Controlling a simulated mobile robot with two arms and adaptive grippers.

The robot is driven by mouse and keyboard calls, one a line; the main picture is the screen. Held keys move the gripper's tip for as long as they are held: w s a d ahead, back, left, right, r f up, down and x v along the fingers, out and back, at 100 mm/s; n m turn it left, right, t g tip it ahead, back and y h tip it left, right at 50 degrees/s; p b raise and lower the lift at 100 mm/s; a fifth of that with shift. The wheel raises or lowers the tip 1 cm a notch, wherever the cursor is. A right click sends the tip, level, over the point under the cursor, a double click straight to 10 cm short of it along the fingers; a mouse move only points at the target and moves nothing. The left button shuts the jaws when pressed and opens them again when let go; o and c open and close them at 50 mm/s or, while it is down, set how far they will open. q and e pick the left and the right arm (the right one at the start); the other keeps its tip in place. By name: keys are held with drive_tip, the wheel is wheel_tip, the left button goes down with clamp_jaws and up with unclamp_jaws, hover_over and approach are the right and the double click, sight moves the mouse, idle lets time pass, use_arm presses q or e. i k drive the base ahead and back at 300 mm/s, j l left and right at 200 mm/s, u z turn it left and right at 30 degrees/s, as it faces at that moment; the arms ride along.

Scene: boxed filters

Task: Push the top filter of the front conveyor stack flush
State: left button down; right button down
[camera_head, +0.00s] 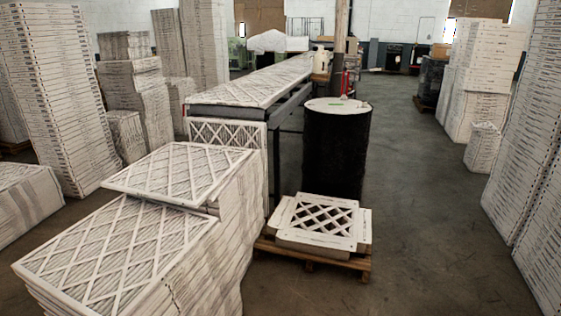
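Two filter stacks stand close together at the front left, before the end of the conveyor (290,112). The nearer stack has a white lattice-faced top filter (115,258). Just behind it and a little higher lies another lattice-faced filter (180,174). Its near edge overhangs toward the nearer stack, with a dark shadow line under it, so it looks out of line with the filters below. I cannot tell which of these two stacks the task means. Neither of my grippers is in view.
A filter (228,133) stands upright against the conveyor end. A dark drum (337,150) with a white lid and a low wooden pallet (330,262) bearing filters stand to the right. Tall filter stacks (62,100) line both sides. The floor (415,200) at right is clear.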

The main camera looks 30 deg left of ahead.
sight(110, 261)
drive_tip(key=j, duration=0.75)
drive_tip(key=k+j+z, duration=0.15)
drive_tip(key=j, duration=1.3)
drive_tip(key=k+j+z, duration=0.1)
drive_tip(key=j, duration=0.65)
